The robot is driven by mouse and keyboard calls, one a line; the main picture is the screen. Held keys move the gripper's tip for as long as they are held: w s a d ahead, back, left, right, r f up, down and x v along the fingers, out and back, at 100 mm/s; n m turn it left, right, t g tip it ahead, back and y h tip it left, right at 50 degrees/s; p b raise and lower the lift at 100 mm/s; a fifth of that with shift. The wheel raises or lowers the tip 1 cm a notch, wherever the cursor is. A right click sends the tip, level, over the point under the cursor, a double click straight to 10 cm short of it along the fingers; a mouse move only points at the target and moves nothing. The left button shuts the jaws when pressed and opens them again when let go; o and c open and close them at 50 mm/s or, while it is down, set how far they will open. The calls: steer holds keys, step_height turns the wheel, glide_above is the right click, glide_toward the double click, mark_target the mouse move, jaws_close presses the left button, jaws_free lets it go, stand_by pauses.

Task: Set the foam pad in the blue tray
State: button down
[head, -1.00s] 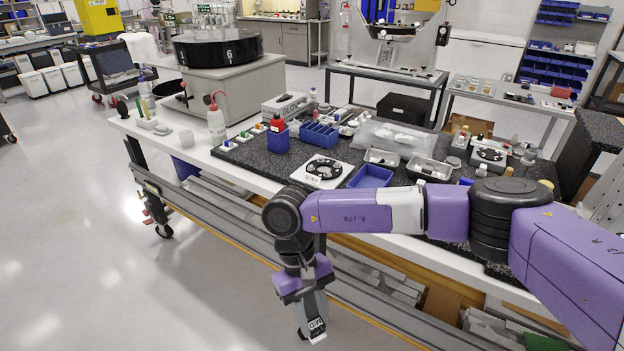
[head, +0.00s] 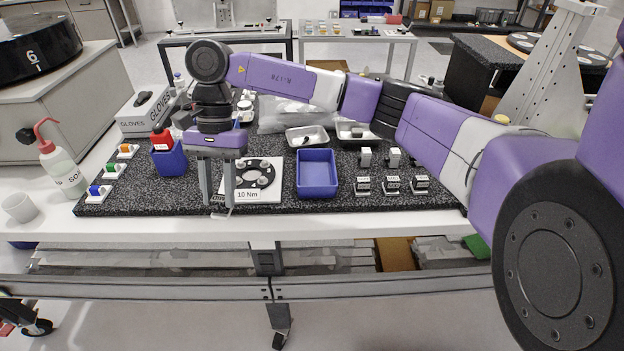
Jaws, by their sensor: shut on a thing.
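The blue tray (head: 317,187) is a small open rectangular bin on the dark speckled slab, just right of the white 10 Nm plate. Its visible inside looks empty. My gripper (head: 218,205) points down at the slab's front edge, left of the blue tray and in front of the white plate's left side. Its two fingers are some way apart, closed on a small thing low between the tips. That thing is too small and too hidden to make out, so I cannot tell whether it is the foam pad. I can make out no foam pad elsewhere.
The white plate (head: 268,192) with a black ring lies between my gripper and the tray. A blue holder with a red bottle (head: 162,140) stands to the left. Metal dishes (head: 307,136) lie behind the tray; several small labelled blocks (head: 392,185) stand to its right.

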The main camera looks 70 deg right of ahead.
steer(key=s+d+r+m+t+h+b, duration=0.1)
steer(key=s+d+r+m+t, duration=0.2)
steer(key=s+d+r+m, duration=0.6)
steer(key=s+d+r+m+t+h, duration=0.2)
steer(key=s+d+r+m, duration=0.4)
steer(key=d, duration=0.5)
steer(key=m+p, duration=0.1)
steer(key=p, duration=0.2)
glide_above(319, 172)
steer(key=s+a, duration=0.2)
steer(key=a, duration=0.3)
steer(key=f, duration=2)
steer(key=shift+a+f, duration=0.1)
steer(key=shift+a, duration=0.1)
steer(key=shift+f, duration=0.45)
steer(key=shift+f+b, duration=0.2)
steer(key=shift+b, duration=0.35)
steer(key=c, duration=1.3)
jaws_free()
steer(key=shift+r, duration=0.1)
steer(key=shift+r, duration=0.1)
